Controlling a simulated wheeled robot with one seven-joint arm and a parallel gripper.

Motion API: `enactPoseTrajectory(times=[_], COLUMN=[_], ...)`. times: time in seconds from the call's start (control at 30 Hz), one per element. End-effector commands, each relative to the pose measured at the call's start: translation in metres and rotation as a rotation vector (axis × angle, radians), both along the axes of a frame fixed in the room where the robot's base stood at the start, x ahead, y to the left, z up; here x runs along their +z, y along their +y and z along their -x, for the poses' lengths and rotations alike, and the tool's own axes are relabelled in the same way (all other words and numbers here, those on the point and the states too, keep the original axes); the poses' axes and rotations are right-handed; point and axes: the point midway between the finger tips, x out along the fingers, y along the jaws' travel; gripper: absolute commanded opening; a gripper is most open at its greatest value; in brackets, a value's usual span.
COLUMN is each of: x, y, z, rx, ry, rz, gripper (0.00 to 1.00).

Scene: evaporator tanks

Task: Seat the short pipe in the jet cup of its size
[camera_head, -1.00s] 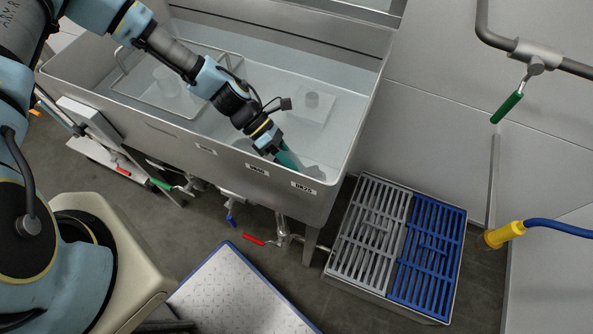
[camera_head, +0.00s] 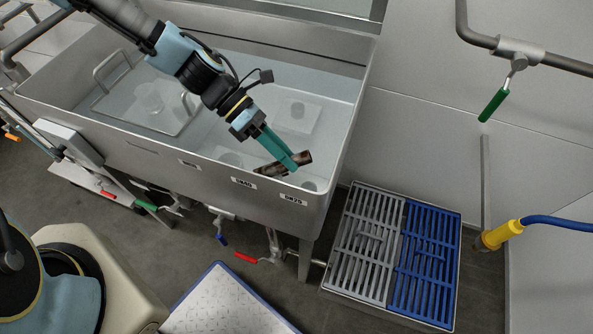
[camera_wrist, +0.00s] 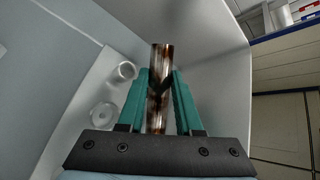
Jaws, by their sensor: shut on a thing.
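The short pipe (camera_head: 304,157) is brown and mottled, and it lies crosswise between the teal fingers of my gripper (camera_head: 291,164). The gripper is shut on it and holds it inside the steel tank near the front right corner. In the wrist view the pipe (camera_wrist: 160,85) runs between the fingers, its far end past the fingertips. A round pale cup (camera_head: 309,186) sits below the pipe, behind the DN25 label (camera_head: 293,199). Another cup (camera_head: 229,158) is to its left, partly hidden by the front wall. The wrist view shows two cups (camera_wrist: 125,70) (camera_wrist: 103,115) left of the fingers.
The tank's front wall (camera_head: 130,150) is close to the gripper. A wire-handled plate (camera_head: 125,115) is at left. A grey and blue floor grate (camera_head: 395,250) lies right of the tank.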

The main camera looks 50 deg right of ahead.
Motion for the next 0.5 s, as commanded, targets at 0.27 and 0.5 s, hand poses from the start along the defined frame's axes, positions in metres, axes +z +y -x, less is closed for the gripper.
enactPoseTrajectory(times=[0.27, 0.5], x=[0.001, -0.019], y=[0.000, 0.000], z=[0.000, 0.002], rx=[-0.001, -0.001], ry=[0.001, 0.005], rz=[0.000, -0.002], gripper=[0.00, 0.00])
